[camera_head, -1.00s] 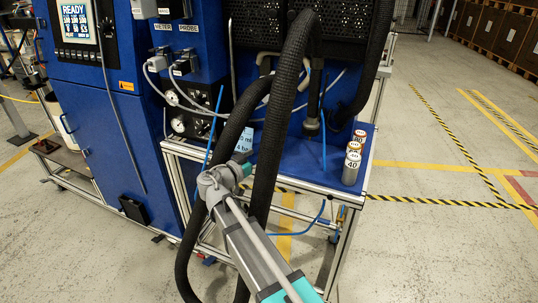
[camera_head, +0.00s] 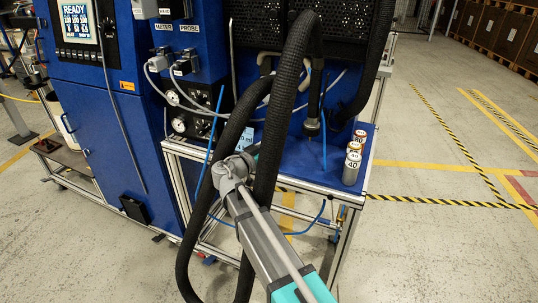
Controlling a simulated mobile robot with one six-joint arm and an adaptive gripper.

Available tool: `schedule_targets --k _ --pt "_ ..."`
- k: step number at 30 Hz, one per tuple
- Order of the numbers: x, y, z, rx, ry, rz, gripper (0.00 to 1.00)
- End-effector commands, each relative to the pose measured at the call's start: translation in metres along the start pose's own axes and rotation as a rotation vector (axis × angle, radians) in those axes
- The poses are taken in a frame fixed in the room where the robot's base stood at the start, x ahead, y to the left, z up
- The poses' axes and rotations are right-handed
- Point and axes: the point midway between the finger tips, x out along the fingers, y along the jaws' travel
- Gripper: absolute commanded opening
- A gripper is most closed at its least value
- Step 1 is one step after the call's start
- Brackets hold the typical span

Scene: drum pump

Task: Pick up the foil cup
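I cannot make out a foil cup in this view. My arm reaches in from the bottom, and its grey wrist joint is beside the thick black hose (camera_head: 266,165), in front of the blue bench. The fingers of my gripper do not show; the hose and the wrist cover that area. Whether it holds anything is hidden.
Several small labelled cylinders (camera_head: 351,172), the front one marked 40, stand at the right end of the blue bench top (camera_head: 305,160). A light blue card (camera_head: 247,136) is behind the hose. A blue cabinet (camera_head: 112,120) stands left. The floor to the right is clear.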

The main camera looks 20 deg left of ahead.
Motion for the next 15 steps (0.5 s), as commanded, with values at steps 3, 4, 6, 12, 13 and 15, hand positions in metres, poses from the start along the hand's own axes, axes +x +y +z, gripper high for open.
schedule_targets --k 3,4,6,12,13,15 --pt "0.0001 0.0003 0.0000 0.000 0.000 0.001 1.00" --pt "0.0002 0.0003 0.0000 0.000 0.000 0.001 0.96" --pt "0.0002 0.0004 0.0000 0.000 0.000 0.001 0.83" --pt "0.0004 0.0005 0.0000 0.000 0.000 0.001 0.46" --pt "0.0005 0.0005 0.0000 0.000 0.000 0.001 0.41" --pt "0.0006 0.0006 0.0000 0.000 0.000 0.001 0.35"
